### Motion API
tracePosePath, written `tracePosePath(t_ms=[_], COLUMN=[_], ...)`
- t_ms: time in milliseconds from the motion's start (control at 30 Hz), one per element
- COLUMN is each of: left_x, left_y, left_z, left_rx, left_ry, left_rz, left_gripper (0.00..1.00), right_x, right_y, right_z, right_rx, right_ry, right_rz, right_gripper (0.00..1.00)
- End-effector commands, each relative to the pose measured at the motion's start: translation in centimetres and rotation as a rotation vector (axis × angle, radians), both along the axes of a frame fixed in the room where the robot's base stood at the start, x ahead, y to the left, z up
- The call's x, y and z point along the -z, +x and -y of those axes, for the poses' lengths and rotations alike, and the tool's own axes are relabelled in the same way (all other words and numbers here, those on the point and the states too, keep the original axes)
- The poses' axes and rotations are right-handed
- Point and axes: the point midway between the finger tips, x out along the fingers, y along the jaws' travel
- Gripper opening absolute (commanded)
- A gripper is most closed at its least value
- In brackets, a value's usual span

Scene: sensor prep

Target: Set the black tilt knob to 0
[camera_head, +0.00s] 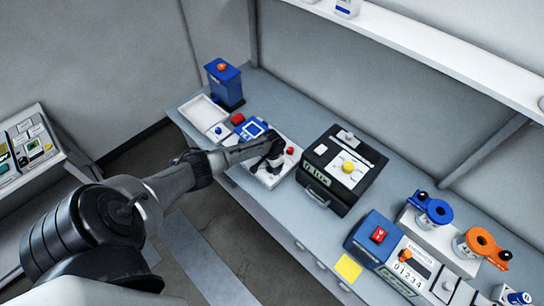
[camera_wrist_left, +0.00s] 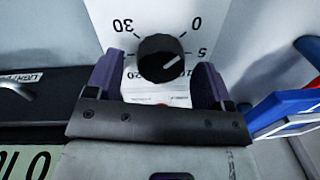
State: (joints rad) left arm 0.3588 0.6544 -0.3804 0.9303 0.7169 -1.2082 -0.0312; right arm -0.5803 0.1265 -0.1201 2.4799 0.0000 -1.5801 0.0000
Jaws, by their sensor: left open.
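The black tilt knob (camera_wrist_left: 160,58) shows in the left wrist view on a white panel. Its white pointer line slants toward the upper right, near the 5 mark. Printed numbers around it include 30 at upper left and 0 at upper right. My left gripper (camera_wrist_left: 157,77) is open, with its purple fingers on either side of the knob; I cannot tell whether they touch it. In the head view, my left gripper (camera_head: 272,162) is over a small white device (camera_head: 265,178) and hides the knob there. My right gripper is not in view.
A blue box (camera_head: 226,88) is farther back. A blue counter device (camera_head: 395,255) sits at lower right.

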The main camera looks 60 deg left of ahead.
Motion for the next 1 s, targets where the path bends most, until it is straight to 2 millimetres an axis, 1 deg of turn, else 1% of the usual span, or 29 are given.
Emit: tracePosePath(t_ms=[33,133,400,600,800,1000], left_x=[-0.8,-2.5,-7.7,-10.8,-12.5,-13.0], left_y=[0.0,0.0,0.0,0.0,0.1,0.0], left_z=[-0.1,0.1,0.5,0.6,0.8,0.8], left_rx=[0.0,0.004,0.003,0.001,0.001,0.0], left_ry=[0.001,0.002,0.001,0.002,0.0,0.0], left_rz=[0.003,0.002,0.003,0.001,0.001,0.0], left_gripper=[0.75,0.75,0.75,0.75,0.75,0.75], right_x=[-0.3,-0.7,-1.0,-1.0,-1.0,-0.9], right_y=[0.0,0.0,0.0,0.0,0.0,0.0], right_z=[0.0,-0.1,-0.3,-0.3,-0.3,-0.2], right_rx=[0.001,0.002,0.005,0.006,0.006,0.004], right_ry=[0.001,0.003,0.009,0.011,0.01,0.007], right_rz=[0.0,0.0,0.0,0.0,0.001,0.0], right_gripper=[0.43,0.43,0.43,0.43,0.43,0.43])
